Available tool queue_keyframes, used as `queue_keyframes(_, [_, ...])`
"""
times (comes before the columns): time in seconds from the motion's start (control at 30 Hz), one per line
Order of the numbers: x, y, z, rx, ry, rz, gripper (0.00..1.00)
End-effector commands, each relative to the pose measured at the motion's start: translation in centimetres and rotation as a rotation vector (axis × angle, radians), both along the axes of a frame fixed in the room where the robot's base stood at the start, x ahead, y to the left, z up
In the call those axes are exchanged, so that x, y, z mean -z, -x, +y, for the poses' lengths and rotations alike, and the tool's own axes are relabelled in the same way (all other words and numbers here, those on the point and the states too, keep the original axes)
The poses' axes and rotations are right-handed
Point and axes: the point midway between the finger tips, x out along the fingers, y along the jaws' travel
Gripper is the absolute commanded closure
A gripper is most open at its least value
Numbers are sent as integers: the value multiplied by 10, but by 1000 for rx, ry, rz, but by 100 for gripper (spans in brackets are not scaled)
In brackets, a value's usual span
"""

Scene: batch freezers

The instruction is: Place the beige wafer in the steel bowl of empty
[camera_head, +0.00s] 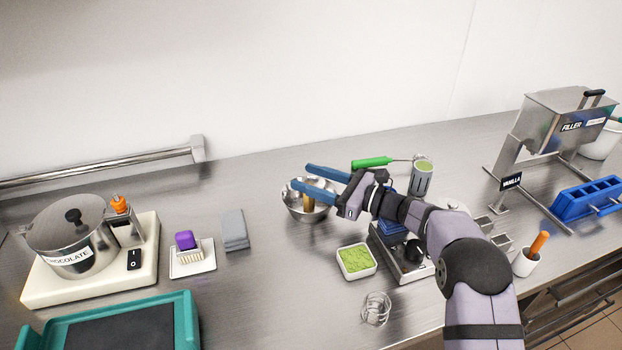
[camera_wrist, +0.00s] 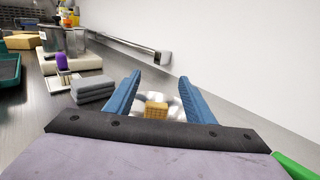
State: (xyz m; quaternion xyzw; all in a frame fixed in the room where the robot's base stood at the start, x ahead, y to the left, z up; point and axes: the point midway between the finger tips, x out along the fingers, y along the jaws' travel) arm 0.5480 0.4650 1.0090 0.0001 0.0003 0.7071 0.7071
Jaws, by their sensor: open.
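The beige wafer (camera_head: 309,202) appears to stand roughly upright inside the steel bowl (camera_head: 293,206), against its inner side; its lower end is hard to see. In the wrist view the wafer (camera_wrist: 157,109) shows between the fingers, with the pale, blurred bowl (camera_wrist: 174,113) around it. My gripper (camera_head: 300,176) has its two blue fingers spread apart above the bowl. In the wrist view the fingers (camera_wrist: 160,76) are apart with nothing held between them.
A white dish of green crumbs (camera_head: 356,261) stands in front of the bowl, and a green-handled tool (camera_head: 375,162) lies behind. A scale (camera_head: 404,262) is under my arm. Grey cloths (camera_head: 234,229) lie left. Counter between cloths and bowl is clear.

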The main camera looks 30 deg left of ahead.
Motion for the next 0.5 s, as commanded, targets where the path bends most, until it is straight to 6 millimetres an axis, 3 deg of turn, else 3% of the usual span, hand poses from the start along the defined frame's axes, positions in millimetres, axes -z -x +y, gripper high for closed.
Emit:
queue_keyframes(0.27, [-5, 0, 0, 0, 0, -1, 51])
queue_keyframes(0.5, [-31, 0, 0, 0, -1, -3, 51])
